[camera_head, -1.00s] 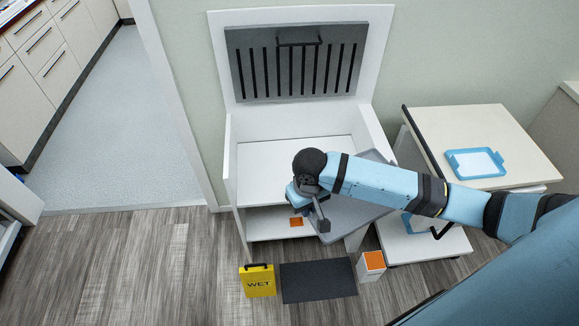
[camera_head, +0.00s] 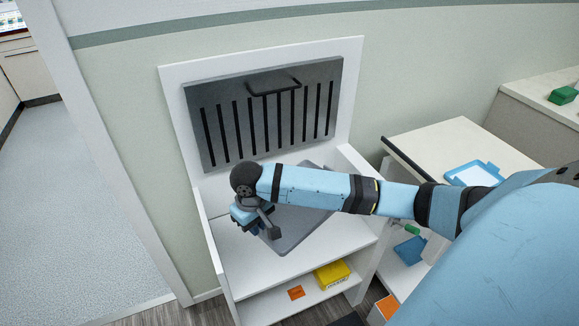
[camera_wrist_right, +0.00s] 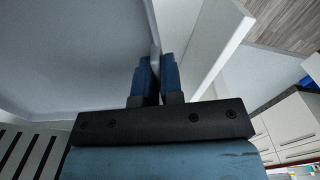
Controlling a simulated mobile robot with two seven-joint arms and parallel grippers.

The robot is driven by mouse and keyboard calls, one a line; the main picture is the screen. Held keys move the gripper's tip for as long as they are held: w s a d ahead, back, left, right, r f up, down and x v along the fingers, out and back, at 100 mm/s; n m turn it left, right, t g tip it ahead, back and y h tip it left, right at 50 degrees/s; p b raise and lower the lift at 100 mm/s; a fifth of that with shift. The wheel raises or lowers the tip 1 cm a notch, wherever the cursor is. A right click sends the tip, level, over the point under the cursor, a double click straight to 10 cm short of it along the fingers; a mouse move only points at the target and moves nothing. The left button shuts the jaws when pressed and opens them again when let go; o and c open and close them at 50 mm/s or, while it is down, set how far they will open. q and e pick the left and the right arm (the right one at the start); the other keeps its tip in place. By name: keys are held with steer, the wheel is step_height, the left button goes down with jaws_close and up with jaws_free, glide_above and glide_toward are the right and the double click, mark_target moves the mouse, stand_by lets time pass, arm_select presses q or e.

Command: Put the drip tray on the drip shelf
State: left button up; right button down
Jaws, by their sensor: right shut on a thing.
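My right gripper (camera_head: 262,222) is shut on the edge of the grey drip tray (camera_head: 297,232), over the white upper shelf (camera_head: 335,262) of the open cabinet. The tray lies roughly flat, with part of it behind my arm. I cannot tell whether it touches the shelf. In the right wrist view the fingers (camera_wrist_right: 158,82) close on a thin rim of the tray (camera_wrist_right: 75,45), close to a white cabinet wall (camera_wrist_right: 205,40). My left gripper is out of view.
A grey slotted panel (camera_head: 225,95) with a black handle stands against the cabinet's white back. A white side cart (camera_head: 440,145) with a blue tray (camera_head: 474,174) stands at right.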

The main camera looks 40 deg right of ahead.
steer(key=w+d+f+b, duration=0.2)
steer(key=b, duration=0.2)
steer(key=w+d+f+b, duration=0.2)
steer(key=w+b, duration=0.1)
steer(key=shift+b, duration=0.4)
steer(key=shift+w+d+n+b, duration=0.3)
steer(key=shift+w+d+b, duration=0.1)
steer(key=shift+b, duration=0.15)
steer(key=b, duration=0.3)
glide_above(263, 257)
step_height(263, 257, down, 16)
steer(key=shift+r, duration=0.2)
step_height(263, 257, down, 3)
steer(key=shift+f+b, duration=0.15)
steer(key=shift+b, duration=0.55)
steer(key=shift+f, duration=0.4)
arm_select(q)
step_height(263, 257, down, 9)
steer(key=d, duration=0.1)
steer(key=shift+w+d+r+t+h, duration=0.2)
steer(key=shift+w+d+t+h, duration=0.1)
arm_select(e)
steer(key=c, duration=1.3)
jaws_free()
steer(key=shift+o, duration=0.2)
